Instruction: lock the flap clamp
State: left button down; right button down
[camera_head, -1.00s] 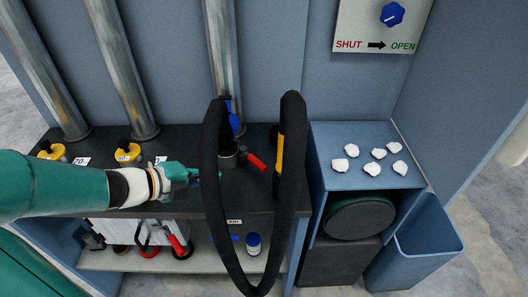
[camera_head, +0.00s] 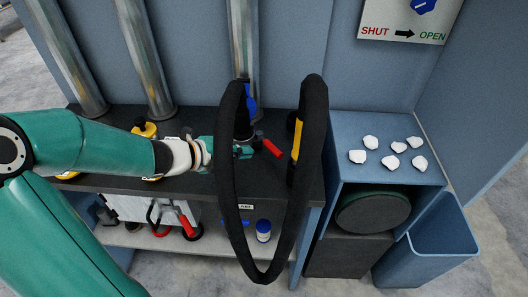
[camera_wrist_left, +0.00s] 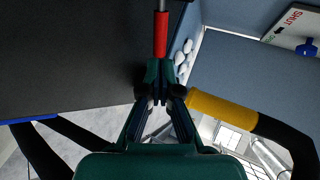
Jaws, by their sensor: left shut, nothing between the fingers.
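The flap clamp's red handle (camera_head: 272,148) lies low beside the dark fitting (camera_head: 243,128) at the foot of the right-hand pipe, above the black bench top. A blue part (camera_head: 251,95) stands on that fitting. My left gripper (camera_head: 246,152) reaches in from the left, partly behind the black hose loop, with its tips just left of the red handle. In the left wrist view the shut, empty fingertips (camera_wrist_left: 160,70) point at the end of the red handle (camera_wrist_left: 160,35). I cannot tell whether they touch it. My right gripper is out of view.
A black hose loop (camera_head: 228,205) with a yellow band (camera_head: 297,140) hangs in front of the bench (camera_head: 200,184). White tufts (camera_head: 392,146) lie on the blue cabinet to the right. A blue bin (camera_head: 440,245) stands below right. A SHUT/OPEN panel (camera_head: 395,20) is on the wall.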

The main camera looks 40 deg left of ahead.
aim_at(271, 150)
pick_arm(q)
jog(key=x, duration=0.7)
jog(key=shift+w+b, duration=0.1)
jog(key=shift+b, duration=0.3)
